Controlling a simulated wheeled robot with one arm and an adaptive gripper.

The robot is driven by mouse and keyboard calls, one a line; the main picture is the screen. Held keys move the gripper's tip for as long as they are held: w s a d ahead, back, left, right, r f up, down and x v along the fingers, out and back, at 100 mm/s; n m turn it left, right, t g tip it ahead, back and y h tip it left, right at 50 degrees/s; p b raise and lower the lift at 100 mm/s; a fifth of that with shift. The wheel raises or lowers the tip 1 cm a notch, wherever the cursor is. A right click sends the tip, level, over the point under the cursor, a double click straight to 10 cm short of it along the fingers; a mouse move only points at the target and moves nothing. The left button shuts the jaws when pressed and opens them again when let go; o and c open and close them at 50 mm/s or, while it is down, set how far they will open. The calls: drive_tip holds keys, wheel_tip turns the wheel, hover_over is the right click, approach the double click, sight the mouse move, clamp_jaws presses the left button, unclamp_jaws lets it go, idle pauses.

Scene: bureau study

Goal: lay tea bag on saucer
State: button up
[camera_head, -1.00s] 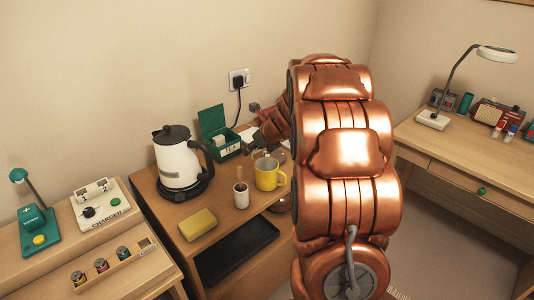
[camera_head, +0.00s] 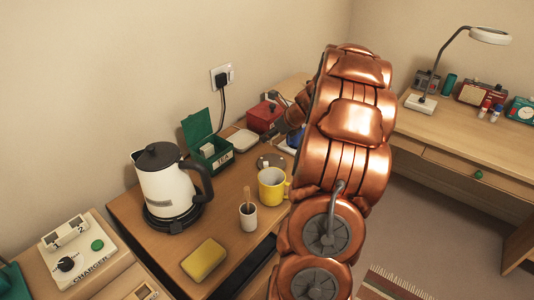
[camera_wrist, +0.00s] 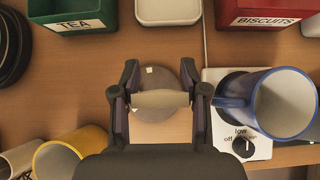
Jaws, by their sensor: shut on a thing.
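My gripper (camera_wrist: 160,98) is shut on a cream tea bag (camera_wrist: 160,99), which spans between its two fingers. In the wrist view the bag is over the grey round saucer (camera_wrist: 157,54) and hides part of it. A small white square shows against the saucer. I cannot tell whether the bag touches the saucer. In the head view my gripper (camera_head: 268,133) is above and beyond the saucer (camera_head: 271,161), between the tea box and the blue mug; the bag is not clear there.
The green tea box (camera_wrist: 73,22), a white dish (camera_wrist: 168,11) and the red biscuits box (camera_wrist: 262,17) stand along the back. The blue mug (camera_wrist: 240,93) is on a white dialled unit at right. The yellow mug (camera_wrist: 57,160) is near left. A kettle (camera_head: 168,190) stands farther left.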

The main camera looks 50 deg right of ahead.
sight(272, 158)
drive_tip(key=shift+f, duration=3.7)
drive_tip(key=shift+f, duration=0.2)
drive_tip(key=o, duration=0.4)
drive_tip(key=shift+r, duration=0.15)
drive_tip(key=shift+s+r, duration=0.15)
drive_tip(key=shift+r, duration=0.1)
drive_tip(key=v, duration=1.1)
drive_tip(key=shift+s+r+b, duration=0.15)
drive_tip(key=shift+s+b, duration=0.05)
drive_tip(key=shift+b, duration=0.15)
